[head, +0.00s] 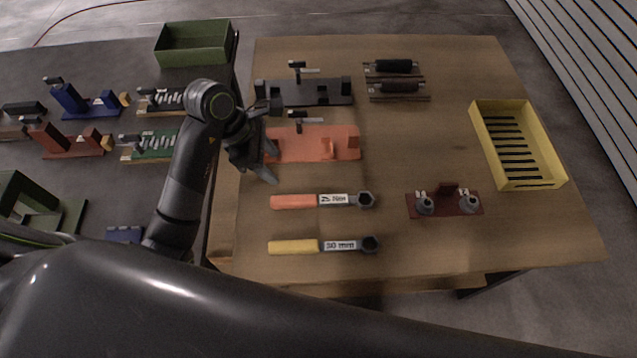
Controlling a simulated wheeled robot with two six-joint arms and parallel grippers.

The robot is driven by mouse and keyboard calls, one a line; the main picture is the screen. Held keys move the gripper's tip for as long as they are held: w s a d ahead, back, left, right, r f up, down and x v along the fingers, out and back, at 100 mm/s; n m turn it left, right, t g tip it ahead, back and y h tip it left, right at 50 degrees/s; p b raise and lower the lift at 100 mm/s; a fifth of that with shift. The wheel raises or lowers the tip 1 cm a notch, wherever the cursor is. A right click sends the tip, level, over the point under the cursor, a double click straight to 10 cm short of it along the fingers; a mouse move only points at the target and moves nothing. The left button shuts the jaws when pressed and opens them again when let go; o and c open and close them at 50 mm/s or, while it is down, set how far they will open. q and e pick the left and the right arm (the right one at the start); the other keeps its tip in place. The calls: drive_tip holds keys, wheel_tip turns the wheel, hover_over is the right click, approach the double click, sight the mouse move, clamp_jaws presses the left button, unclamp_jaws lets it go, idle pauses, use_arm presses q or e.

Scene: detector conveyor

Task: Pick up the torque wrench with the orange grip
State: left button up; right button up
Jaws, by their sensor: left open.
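The torque wrench with the orange grip (294,202) lies flat on the wooden table, its grip to the left and its dark ring head (366,199) to the right. A white label sits on its shaft. A similar wrench with a yellow grip (293,247), labelled 30 mm, lies parallel below it in the picture. My left gripper (272,165) is open and empty, above the table's left part, up and left of the orange grip and apart from it. It partly hides the left end of an orange fixture (340,143). My right gripper is not in view.
A black fixture (325,93) stands behind the orange one. Dark rollers (392,66) lie at the back. A yellow slotted crate (551,184) stands at the right, a dark red holder (447,204) nearer. The middle of the wooden table (420,140) is clear.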

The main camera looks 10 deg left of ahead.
use_arm(q)
drive_tip(key=f, duration=0.1)
drive_tip(key=b, duration=0.6)
approach(306, 198)
drive_tip(key=x, duration=0.1)
drive_tip(key=p+x, duration=0.1)
drive_tip(key=x, duration=0.1)
drive_tip(key=shift+s+a+f, duration=0.1)
drive_tip(key=shift+s+f, duration=0.05)
drive_tip(key=shift+s, duration=0.1)
drive_tip(key=shift+f+p, duration=0.3)
drive_tip(key=shift+f, duration=0.2)
drive_tip(key=shift+w+d+f, duration=0.1)
drive_tip(key=shift+d+f, duration=0.1)
drive_tip(key=shift+d, duration=0.1)
drive_tip(key=p+x, duration=0.1)
drive_tip(key=x, duration=0.3)
drive_tip(key=shift+w+d+r+p, duration=0.1)
drive_tip(key=shift+p, duration=0.2)
drive_tip(key=shift+d+f, duration=0.15)
drive_tip(key=shift+f, duration=0.3)
drive_tip(key=shift+w+r, duration=0.1)
clamp_jaws()
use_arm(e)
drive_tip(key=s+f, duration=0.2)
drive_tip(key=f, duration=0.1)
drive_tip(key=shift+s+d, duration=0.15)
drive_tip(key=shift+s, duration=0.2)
